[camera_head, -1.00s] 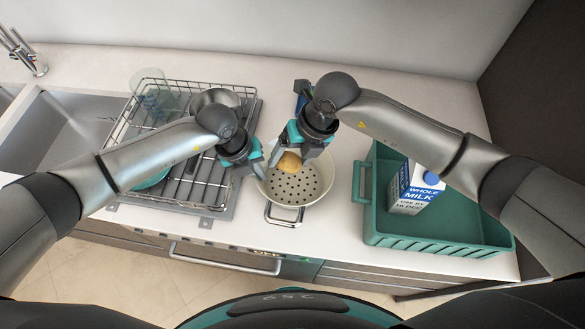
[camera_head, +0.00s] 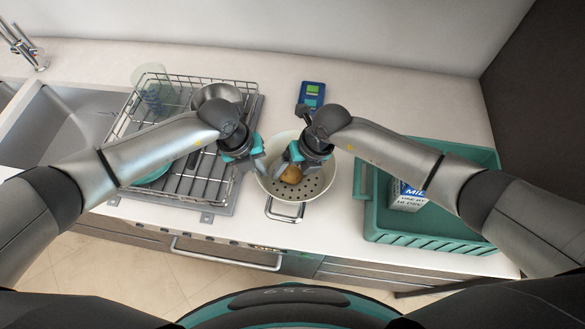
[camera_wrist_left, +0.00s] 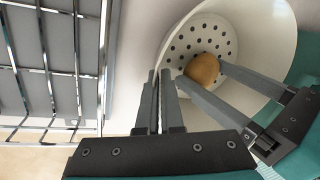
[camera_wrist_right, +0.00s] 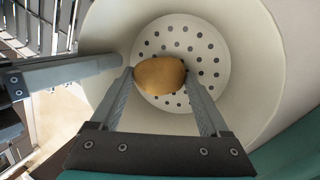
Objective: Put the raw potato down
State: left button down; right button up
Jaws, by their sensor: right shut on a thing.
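The raw potato (camera_head: 291,174) is a small tan-brown lump inside a white colander (camera_head: 318,190) with a holed bottom. My right gripper (camera_head: 286,166) reaches down into the colander, shut on the potato. In the right wrist view the potato (camera_wrist_right: 159,76) sits between the two fingertips, low over the holes; I cannot tell if it touches the bottom. My left gripper (camera_head: 256,170) is at the colander's left rim. In the left wrist view its fingers (camera_wrist_left: 163,75) are close together by the rim, and whether they grip it is unclear.
A wire dish rack (camera_head: 190,185) with a metal bowl (camera_head: 217,94) stands left of the colander. A green crate (camera_head: 440,240) holding a milk carton (camera_head: 408,199) stands to the right. A sink (camera_head: 60,140) is at far left.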

jog(key=o, duration=1.3)
jog(key=shift+f, duration=0.1)
jog(key=v, duration=1.2)
pick_arm(q)
jog(key=c, duration=1)
grip_release()
jog(key=v, duration=1.2)
